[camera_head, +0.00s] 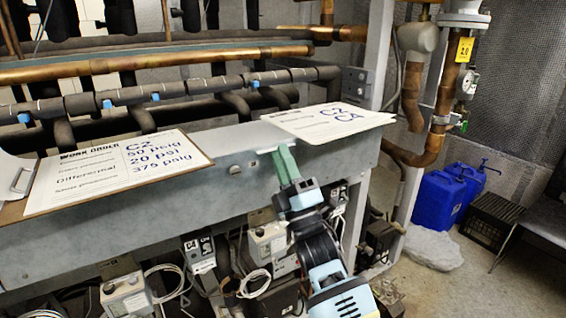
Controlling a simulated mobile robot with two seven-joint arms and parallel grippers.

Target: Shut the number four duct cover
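A long grey metal duct (235,196) runs across the middle of the head view. I see no cover marked four on it and cannot tell which part is the number four duct cover. My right gripper (284,160) reaches up from the lower right, its green fingertips at the duct's upper edge, just below a white sheet marked C2 C4 (325,121). Whether the fingers touch the edge or hold it is unclear; their gap does not show. My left gripper is out of view.
A clipboard with a work order sheet (120,172) lies on the duct's left top. Copper and black pipes run behind. Small boxes (199,252) and loose cables hang below the duct. Blue jugs (440,197) and a black crate (490,220) stand on the floor at right.

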